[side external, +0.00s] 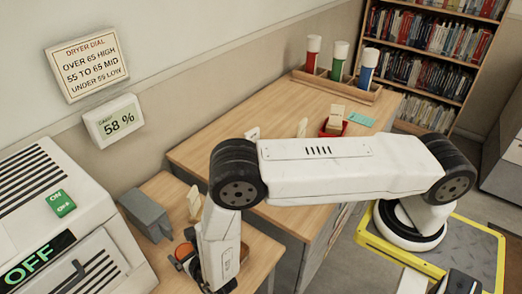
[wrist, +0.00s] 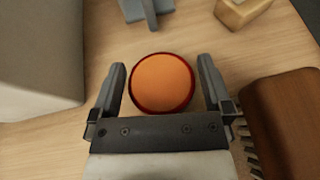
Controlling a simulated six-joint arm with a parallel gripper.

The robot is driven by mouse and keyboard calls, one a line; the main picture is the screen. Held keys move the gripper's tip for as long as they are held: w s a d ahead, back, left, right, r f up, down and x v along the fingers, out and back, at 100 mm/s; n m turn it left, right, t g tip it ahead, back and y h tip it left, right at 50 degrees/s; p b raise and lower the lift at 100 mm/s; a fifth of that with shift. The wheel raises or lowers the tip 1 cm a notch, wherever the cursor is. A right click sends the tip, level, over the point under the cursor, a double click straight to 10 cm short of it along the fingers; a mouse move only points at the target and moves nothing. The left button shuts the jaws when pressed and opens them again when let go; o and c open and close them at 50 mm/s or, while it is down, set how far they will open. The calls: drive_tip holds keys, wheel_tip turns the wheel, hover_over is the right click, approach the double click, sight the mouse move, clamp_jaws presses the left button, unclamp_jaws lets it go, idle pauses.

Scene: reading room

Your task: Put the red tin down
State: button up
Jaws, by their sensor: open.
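The red tin (wrist: 162,84) shows in the wrist view as a round orange top with a dark red rim, over the light wood table. My gripper (wrist: 162,66) is open, with one finger on each side of the tin and a small gap visible on both sides. In the side view the tin (side external: 184,251) is a small orange-red patch on the lower table, partly hidden by my gripper and arm. The tin's underside is hidden, but it appears to rest on the table.
A brown brush (wrist: 288,122) lies close right of my gripper in the wrist view. A pale grey block (wrist: 40,55) is at left, and a small wooden block (wrist: 242,12) is beyond. In the side view, a grey box (side external: 146,214) stands behind, near the dryer (side external: 50,215).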

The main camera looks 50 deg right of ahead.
drive_tip(key=v, duration=1.1)
drive_tip(key=shift+s+r, duration=0.2)
drive_tip(key=shift+s, duration=0.15)
drive_tip(key=d+r+m+g+h, duration=0.1)
drive_tip(key=d+m, duration=0.1)
drive_tip(key=d, duration=0.1)
drive_tip(key=w+d+r+m+g+h, duration=0.1)
drive_tip(key=d+r+m+h, duration=0.1)
drive_tip(key=w+d+r+m+g+h, duration=0.1)
drive_tip(key=d+r+m, duration=0.1)
drive_tip(key=d, duration=0.1)
drive_tip(key=shift+d+m+h, duration=0.3)
drive_tip(key=shift+d+h, duration=0.05)
drive_tip(key=shift+h, duration=0.05)
drive_tip(key=s+d+r+m+g+y, duration=0.3)
drive_tip(key=d+r+m, duration=0.4)
drive_tip(key=m, duration=0.6)
drive_tip(key=s+d+r+m+g+y, duration=0.3)
drive_tip(key=d+r+m, duration=0.5)
drive_tip(key=m, duration=0.6)
drive_tip(key=shift+s+d+r+m+g+y, duration=0.35)
drive_tip(key=shift+r+g+y, duration=0.2)
drive_tip(key=shift+g, duration=0.35)
drive_tip(key=shift+a, duration=0.1)
